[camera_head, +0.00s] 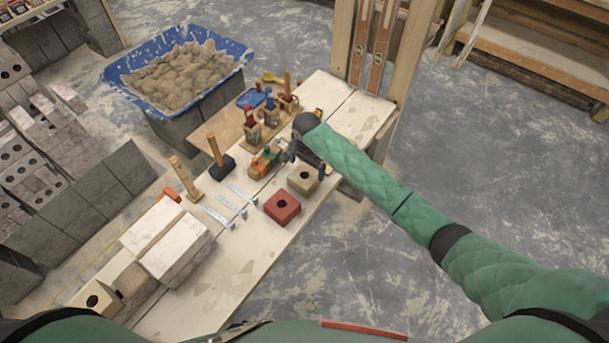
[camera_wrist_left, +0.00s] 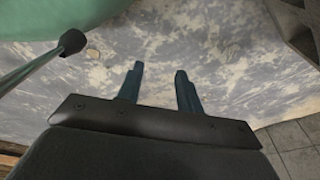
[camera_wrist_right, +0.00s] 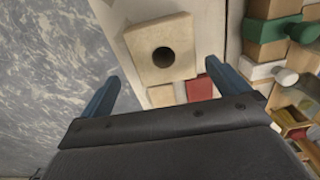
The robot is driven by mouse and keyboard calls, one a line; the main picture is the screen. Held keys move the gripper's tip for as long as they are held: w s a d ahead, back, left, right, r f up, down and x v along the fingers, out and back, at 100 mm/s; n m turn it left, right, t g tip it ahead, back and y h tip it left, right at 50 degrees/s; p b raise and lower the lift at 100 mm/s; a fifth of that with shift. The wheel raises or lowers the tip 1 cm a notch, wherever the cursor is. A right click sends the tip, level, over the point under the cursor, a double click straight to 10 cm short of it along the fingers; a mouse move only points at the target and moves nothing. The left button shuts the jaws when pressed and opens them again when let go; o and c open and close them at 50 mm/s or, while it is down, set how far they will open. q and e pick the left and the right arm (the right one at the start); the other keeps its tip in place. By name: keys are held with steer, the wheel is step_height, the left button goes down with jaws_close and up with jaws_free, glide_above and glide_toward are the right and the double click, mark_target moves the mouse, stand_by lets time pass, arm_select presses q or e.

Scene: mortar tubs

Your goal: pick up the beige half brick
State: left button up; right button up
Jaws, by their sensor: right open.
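The beige half brick (camera_head: 302,179), a squarish block with a round hole in its top, stands on the table near its right edge. My right gripper (camera_head: 305,163) is open and empty, close to the brick on its far side. In the right wrist view the brick (camera_wrist_right: 178,30) lies just ahead of the open fingertips (camera_wrist_right: 160,75); I cannot tell its exact height below them. My left gripper (camera_wrist_left: 160,70) is open and empty over bare floor; it does not show in the head view.
A red half brick (camera_head: 281,208) stands close by on the near side. A blue mortar tub (camera_head: 240,57) stands behind. Floor right of the table is free.

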mark_target(304, 175)
steer(key=shift+w+f, duration=0.15)
steer(key=shift+f, duration=0.65)
steer(key=shift+a+f+p, duration=0.1)
steer(key=shift+f+p, duration=0.15)
steer(key=shift+p, duration=0.3)
steer(key=f, duration=0.1)
steer(key=f+p, duration=0.1)
steer(key=f, duration=0.1)
steer(key=shift+a+f+p, duration=0.25)
steer(key=shift+f+p, duration=0.05)
steer(key=shift+p, duration=0.1)
steer(key=shift+f, duration=0.45)
steer(key=c, duration=1.4)
arm_select(q)
steer(key=s+a+f, duration=0.1)
steer(key=s+f, duration=0.1)
steer(key=s, duration=0.4)
steer(key=shift+s+a+f, duration=0.2)
steer(key=shift+a, duration=0.15)
arm_select(e)
steer(key=shift+r, duration=0.1)
steer(key=shift+c, duration=0.4)
arm_select(q)
steer(key=shift+f, duration=0.1)
arm_select(e)
steer(key=shift+r, duration=0.1)
